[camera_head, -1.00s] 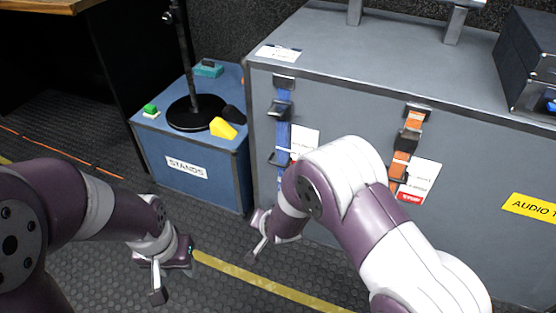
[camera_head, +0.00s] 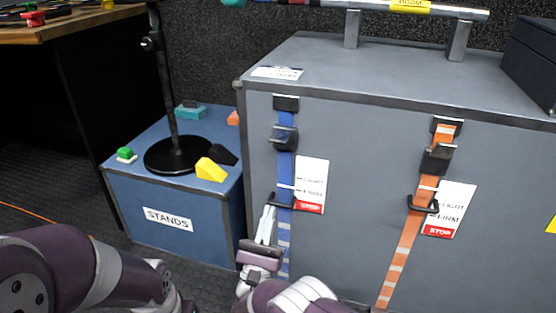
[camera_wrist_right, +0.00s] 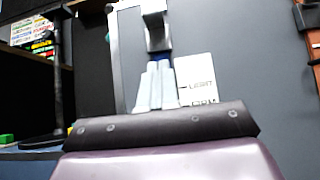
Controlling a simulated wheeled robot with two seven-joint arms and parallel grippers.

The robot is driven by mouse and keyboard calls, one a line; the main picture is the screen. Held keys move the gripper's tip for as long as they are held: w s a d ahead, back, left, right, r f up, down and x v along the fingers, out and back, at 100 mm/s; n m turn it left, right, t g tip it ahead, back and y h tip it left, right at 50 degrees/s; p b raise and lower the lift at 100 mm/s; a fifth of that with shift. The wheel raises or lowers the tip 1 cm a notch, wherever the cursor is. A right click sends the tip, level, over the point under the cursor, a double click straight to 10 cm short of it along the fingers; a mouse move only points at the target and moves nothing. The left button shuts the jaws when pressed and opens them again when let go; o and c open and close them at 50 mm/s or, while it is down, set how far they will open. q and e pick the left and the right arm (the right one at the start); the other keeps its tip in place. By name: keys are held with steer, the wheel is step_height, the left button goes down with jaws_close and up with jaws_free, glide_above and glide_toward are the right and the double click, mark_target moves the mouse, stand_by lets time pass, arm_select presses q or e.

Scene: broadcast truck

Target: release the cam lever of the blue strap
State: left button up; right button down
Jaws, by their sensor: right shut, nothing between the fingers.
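The blue strap (camera_head: 286,165) runs down the front of the grey case, through a dark buckle (camera_head: 284,139) and a thin black loop (camera_head: 281,204) lower down. I cannot tell the cam lever's position for sure. My right gripper (camera_head: 266,224) is shut and empty, pointing up just left of the strap, its tips near the loop; contact is unclear. In the right wrist view, its closed fingers (camera_wrist_right: 157,86) point at a dark fitting (camera_wrist_right: 155,28) with a bit of blue below it. My left forearm shows at lower left; its gripper is out of frame.
An orange strap (camera_head: 405,250) with its own buckle and card is on the case's right. A white card (camera_head: 311,180) with a red STOP band sits beside the blue strap. A blue STANDS box (camera_head: 130,195) with a pole stands left of the case (camera_head: 355,150).

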steer(key=b, duration=0.2)
glide_toward(281, 141)
steer(key=w+f+x, duration=0.1)
steer(key=x, duration=0.5)
steer(key=shift+d, duration=0.1)
